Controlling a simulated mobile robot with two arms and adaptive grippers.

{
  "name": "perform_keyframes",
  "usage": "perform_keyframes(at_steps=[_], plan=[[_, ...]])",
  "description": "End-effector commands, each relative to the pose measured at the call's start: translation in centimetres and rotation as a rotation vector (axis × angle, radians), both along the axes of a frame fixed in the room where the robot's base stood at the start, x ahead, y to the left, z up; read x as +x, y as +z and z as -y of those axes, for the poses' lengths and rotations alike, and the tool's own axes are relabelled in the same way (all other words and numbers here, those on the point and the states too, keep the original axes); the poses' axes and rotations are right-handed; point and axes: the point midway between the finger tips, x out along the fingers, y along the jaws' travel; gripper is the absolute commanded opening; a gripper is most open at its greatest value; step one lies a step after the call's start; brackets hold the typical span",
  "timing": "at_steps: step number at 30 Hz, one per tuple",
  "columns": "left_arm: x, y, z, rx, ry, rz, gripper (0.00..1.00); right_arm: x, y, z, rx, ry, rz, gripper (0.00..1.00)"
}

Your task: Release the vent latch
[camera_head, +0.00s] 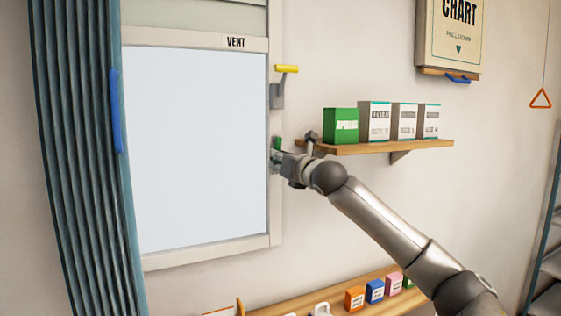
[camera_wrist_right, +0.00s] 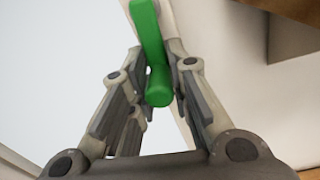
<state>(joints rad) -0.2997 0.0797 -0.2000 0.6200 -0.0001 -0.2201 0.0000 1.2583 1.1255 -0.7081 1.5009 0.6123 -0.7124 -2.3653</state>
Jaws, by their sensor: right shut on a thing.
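The vent is a pale window panel (camera_head: 195,150) in a white frame, with the word VENT on its top rail (camera_head: 235,42). A latch with a yellow handle (camera_head: 286,69) sits on the right side of the frame, its handle pointing right. Lower on the same side is a green handle (camera_head: 277,142), mostly hidden by my gripper. It shows clearly in the right wrist view (camera_wrist_right: 152,50). My right gripper (camera_head: 278,158) is shut on the green handle, with a finger on each side of it. My left gripper is not in view.
A wall shelf (camera_head: 390,146) with several boxes stands close to the right of my right wrist. A pleated teal curtain (camera_head: 85,160) with a blue handle (camera_head: 116,110) hangs at the left. A lower shelf (camera_head: 275,308) holds small coloured boxes.

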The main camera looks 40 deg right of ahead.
Motion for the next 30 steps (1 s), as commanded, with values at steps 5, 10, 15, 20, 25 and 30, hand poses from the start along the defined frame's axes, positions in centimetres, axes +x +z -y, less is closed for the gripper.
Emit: perform_keyframes(at_steps=[5, 10, 15, 20, 25, 30], plan=[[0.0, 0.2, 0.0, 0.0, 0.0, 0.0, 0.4, 0.0, 0.1, 0.2, 0.015, -0.004, 0.002, 0.0], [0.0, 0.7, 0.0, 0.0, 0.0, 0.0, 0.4, 0.0, 0.2, -0.1, 0.064, -0.005, 0.014, 0.0], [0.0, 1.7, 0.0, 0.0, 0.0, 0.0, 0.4, 0.2, 0.3, -0.7, 0.166, -0.003, 0.037, 0.0], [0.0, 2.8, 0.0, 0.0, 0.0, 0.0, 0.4, 0.3, 0.5, -1.3, 0.301, -0.005, 0.069, 0.0], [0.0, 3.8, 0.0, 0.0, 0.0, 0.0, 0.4, 0.5, 0.7, -2.1, 0.457, -0.005, 0.104, 0.0], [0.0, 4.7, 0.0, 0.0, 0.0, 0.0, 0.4, 0.7, 1.0, -2.7, 0.615, -0.007, 0.141, 0.0]])
